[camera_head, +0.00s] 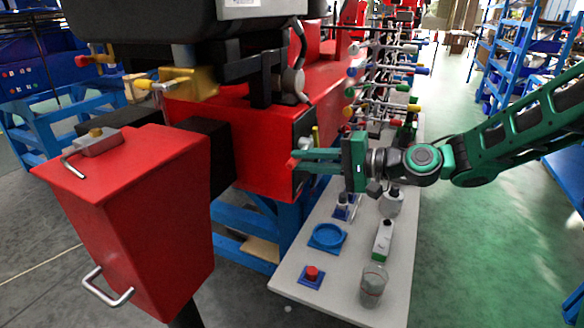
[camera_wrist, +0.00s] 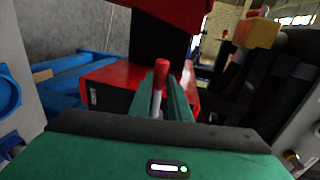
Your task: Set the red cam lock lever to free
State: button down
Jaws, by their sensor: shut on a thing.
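The red cam lock lever shows in the wrist view as a red-tipped (camera_wrist: 161,68) pale rod between my fingers. In the head view only its small red tip (camera_head: 291,163) shows at the end of my fingers, beside the dark end face of the red machine body. My gripper (camera_head: 298,160) is green and reaches in from the right, its fingers closed around the lever. In the wrist view the gripper (camera_wrist: 163,92) has one finger on each side of the rod. The lever's pivot is hidden, and I cannot tell any free or lock marking.
A rack of coloured-tip levers (camera_head: 385,85) stands behind. A red box with a handle (camera_head: 140,215) is at left. The green floor at right is clear.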

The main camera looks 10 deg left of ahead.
jog(key=shift+w+d+r, duration=0.1)
jog(key=shift+w+d, duration=0.2)
jog(key=shift+w, duration=0.15)
jog(key=c, duration=1.6)
grip_release()
jog(key=shift+c, duration=0.2)
jog(key=shift+s+a, duration=0.15)
jog(key=v, duration=1)
jog(key=shift+d, duration=0.4)
jog(key=shift+s, duration=0.1)
